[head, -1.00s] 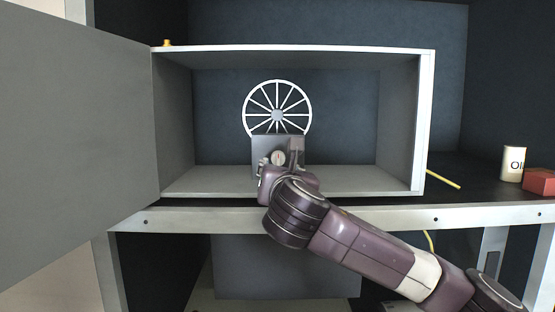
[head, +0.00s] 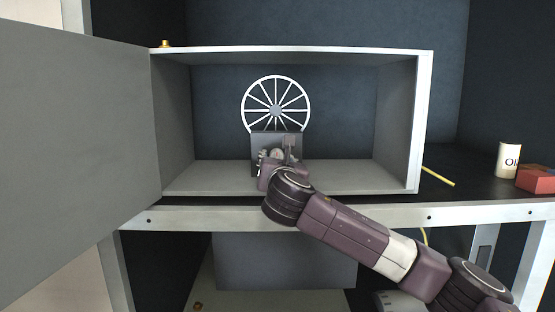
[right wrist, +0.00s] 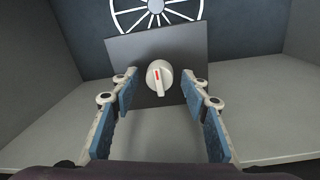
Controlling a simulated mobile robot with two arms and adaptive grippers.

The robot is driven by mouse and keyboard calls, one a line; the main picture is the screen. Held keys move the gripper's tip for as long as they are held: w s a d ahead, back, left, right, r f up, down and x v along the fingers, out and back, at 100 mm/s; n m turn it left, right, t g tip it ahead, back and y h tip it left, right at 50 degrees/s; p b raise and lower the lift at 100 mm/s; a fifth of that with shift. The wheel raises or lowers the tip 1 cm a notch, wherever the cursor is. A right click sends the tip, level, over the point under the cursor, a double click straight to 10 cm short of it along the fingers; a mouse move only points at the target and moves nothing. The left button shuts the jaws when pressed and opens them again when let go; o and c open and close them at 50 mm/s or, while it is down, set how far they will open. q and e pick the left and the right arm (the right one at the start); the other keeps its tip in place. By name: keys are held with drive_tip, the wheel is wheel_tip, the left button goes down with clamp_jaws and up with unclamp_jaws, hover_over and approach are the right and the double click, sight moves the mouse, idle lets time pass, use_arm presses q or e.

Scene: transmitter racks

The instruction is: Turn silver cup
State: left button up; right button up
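No cup shape shows; a round, pale silver knob (right wrist: 160,76) with a red mark stands out from a square grey plate (right wrist: 188,44) in the right wrist view. In the head view the knob (head: 277,154) sits low inside the open cabinet, partly hidden by my gripper. My right gripper (right wrist: 159,88) is open, with one blue-padded finger on each side of the knob's line. Gaps show between the fingers and the knob. The right gripper (head: 278,163) also shows in the head view, in front of the plate. My left gripper is not in view.
A white spoked wheel (head: 275,77) is above the plate. The cabinet (head: 424,120) has side walls and a floor around my gripper; its grey door (head: 80,150) stands open at left. A white can (head: 508,160) and red box (head: 537,180) stand at right.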

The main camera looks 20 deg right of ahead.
drive_tip(key=c, duration=1)
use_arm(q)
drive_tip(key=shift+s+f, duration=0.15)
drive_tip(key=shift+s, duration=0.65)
